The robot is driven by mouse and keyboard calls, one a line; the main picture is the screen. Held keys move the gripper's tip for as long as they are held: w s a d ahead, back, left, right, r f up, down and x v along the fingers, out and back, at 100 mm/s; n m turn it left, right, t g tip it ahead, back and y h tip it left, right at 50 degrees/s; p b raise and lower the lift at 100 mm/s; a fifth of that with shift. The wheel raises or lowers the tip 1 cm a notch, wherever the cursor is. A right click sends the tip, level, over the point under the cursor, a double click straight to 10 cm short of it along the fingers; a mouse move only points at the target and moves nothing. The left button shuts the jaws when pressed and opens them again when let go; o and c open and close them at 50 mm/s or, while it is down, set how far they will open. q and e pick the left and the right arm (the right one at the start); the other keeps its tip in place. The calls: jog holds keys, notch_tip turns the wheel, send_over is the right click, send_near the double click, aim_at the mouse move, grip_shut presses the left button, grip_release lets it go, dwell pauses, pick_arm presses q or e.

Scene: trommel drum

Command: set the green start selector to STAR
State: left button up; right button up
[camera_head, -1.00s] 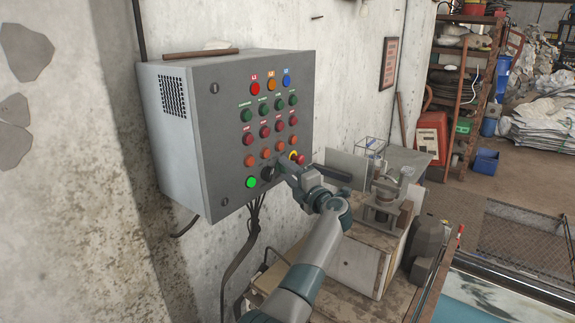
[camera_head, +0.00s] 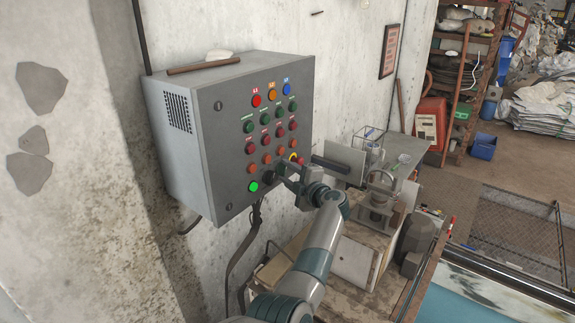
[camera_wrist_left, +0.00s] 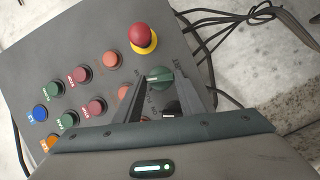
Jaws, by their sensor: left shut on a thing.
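The green start selector (camera_wrist_left: 158,77) is a round green knob on the grey panel, in the left wrist view. Its pointing position is hard to read. My left gripper (camera_wrist_left: 163,74) has its two dark fingers on either side of this knob and is shut on it. In the head view my left gripper (camera_head: 283,172) is at the lower right of the control cabinet (camera_head: 215,140), and it hides the selector there. My right gripper is in neither view.
A red emergency stop on a yellow collar (camera_wrist_left: 142,37) sits close to the fingers. A black knob (camera_wrist_left: 171,108) lies between them, nearer the palm. A lit green button (camera_head: 254,187) is left of the gripper. A cluttered wooden bench (camera_head: 345,262) stands below right.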

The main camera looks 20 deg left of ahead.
pick_arm(q)
jog(key=shift+m+g+p, duration=0.5)
jog(key=shift+m+p, duration=0.3)
jog(key=shift+p, duration=0.3)
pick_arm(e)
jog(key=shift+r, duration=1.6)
pick_arm(q)
jog(key=o, duration=1)
jog(key=shift+o, duration=0.2)
jog(key=shift+d+r, duration=0.1)
